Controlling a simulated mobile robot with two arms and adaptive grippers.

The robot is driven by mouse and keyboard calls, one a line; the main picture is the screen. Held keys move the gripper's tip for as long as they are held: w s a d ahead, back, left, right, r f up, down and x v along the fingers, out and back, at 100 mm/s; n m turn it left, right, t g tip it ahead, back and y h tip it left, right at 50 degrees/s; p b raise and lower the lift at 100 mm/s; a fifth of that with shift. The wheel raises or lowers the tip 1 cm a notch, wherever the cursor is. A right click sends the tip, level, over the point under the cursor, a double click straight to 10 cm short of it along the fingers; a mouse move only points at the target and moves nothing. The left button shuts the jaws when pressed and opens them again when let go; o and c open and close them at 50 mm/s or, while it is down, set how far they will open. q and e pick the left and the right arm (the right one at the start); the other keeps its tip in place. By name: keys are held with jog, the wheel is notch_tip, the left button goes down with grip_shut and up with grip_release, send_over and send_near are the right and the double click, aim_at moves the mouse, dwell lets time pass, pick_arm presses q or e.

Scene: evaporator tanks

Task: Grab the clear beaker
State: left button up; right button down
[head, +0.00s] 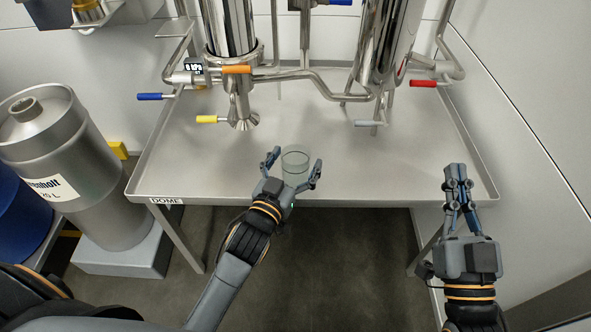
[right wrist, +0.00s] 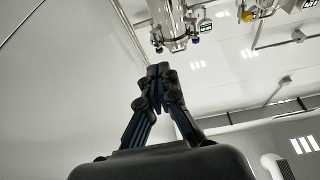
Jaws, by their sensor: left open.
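The clear beaker (head: 295,163) stands upright on the steel table near its front edge. My left gripper (head: 296,162) is open, with one finger to the left of the beaker and one to the right. The beaker is between the fingers, with a visible gap at the sides; I cannot tell whether anything touches. My right gripper (head: 457,172) is at the right, over the table's front right corner. Its fingertips are together and nothing shows between them. It also shows shut and empty in the right wrist view (right wrist: 158,72).
The steel table (head: 350,165) has a raised rim. Steel tanks and pipes hang above it, with an orange handle (head: 236,70), a yellow handle (head: 207,119) and a red handle (head: 423,84). A metal keg (head: 85,160) stands left. The tabletop right of the beaker is clear.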

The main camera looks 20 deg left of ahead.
pick_arm(q)
jog(key=shift+c, duration=0.4)
jog(key=c, duration=1.1)
jog(key=shift+c, duration=0.4)
jog(key=shift+r, duration=0.15)
